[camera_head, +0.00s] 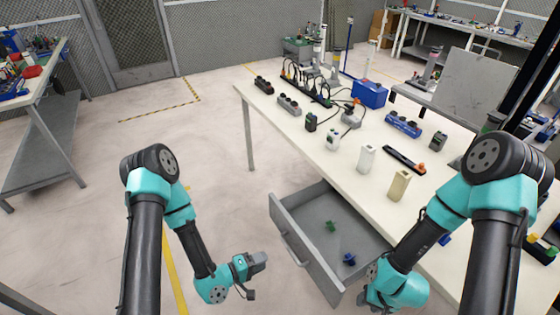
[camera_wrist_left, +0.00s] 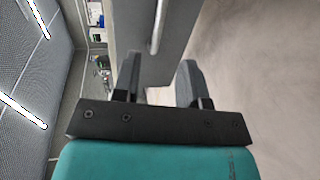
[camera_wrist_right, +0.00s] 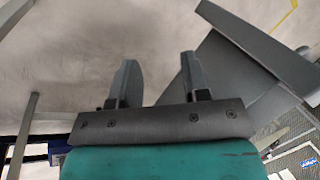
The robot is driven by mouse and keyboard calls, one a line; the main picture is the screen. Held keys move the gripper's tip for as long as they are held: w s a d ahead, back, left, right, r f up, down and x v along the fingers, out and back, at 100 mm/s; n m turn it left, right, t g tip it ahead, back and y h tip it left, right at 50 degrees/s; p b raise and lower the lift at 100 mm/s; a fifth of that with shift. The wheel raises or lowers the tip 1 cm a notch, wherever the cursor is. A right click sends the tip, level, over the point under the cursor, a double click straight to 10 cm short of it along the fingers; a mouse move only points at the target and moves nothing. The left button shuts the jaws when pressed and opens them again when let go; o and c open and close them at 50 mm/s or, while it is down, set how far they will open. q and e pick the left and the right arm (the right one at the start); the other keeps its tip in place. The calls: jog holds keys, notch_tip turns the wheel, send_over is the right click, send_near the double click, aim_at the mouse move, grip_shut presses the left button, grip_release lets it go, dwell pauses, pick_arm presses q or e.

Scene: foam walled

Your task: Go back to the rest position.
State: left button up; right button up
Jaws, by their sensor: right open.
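My left gripper (camera_head: 258,262) hangs over the floor to the left of the open drawer (camera_head: 292,247), apart from it. In the left wrist view its two fingers (camera_wrist_left: 158,65) stand apart with nothing held, and the drawer front with its handle (camera_wrist_left: 158,28) lies beyond them. My right arm bends down at the right of the drawer, and its gripper is mostly hidden in the head view. In the right wrist view its fingers (camera_wrist_right: 158,62) are spread and empty above the floor, with the drawer (camera_wrist_right: 262,52) to the right.
The drawer holds a green piece (camera_head: 330,226) and a blue piece (camera_head: 349,259).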

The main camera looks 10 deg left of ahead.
pick_arm(q)
jog(key=s+a+f+m+g+y, duration=0.2)
jog(key=s+a+m+g+y, duration=0.3)
jog(key=s+a+g+y, duration=0.3)
jog(key=shift+s+a+m+g, duration=0.15)
jog(key=shift+a+m+g, duration=0.25)
jog(key=shift+a, duration=0.15)
